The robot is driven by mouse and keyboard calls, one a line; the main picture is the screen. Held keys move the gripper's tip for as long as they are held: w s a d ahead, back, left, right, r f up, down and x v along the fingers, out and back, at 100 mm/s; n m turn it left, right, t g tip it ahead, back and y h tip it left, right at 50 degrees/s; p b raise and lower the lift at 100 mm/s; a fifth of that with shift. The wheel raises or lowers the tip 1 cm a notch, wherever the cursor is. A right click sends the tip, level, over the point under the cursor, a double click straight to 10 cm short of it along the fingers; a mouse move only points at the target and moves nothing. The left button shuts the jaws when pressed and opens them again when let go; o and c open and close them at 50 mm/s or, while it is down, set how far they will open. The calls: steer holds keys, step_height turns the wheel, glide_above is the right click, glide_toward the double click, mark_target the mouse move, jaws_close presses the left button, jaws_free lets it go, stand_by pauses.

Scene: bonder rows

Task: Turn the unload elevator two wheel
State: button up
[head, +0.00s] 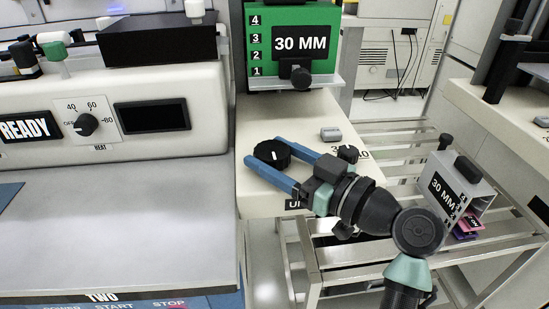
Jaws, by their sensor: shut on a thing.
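The black ridged wheel (273,153) sits on top of the cream unload block, at its left front. My gripper (268,152) comes in from the lower right, and its two blue fingers lie either side of the wheel, shut on it. A light pointer mark shows on the wheel. A second small black knob (347,153) stands further right on the same block, just behind my gripper. The label on the block's front is mostly hidden by my arm.
A green 30 MM magazine (290,42) stands at the back of the block. A grey 30 MM magazine (449,186) rests on the metal slatted rack (400,135) to the right. The bonder with its READY sign (25,129) and heat knob (86,124) fills the left.

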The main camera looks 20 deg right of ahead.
steer(key=o, duration=1.4)
steer(key=shift+c, duration=0.2)
steer(key=p+v, duration=0.1)
steer(key=v, duration=1.2)
steer(key=shift+w, duration=0.15)
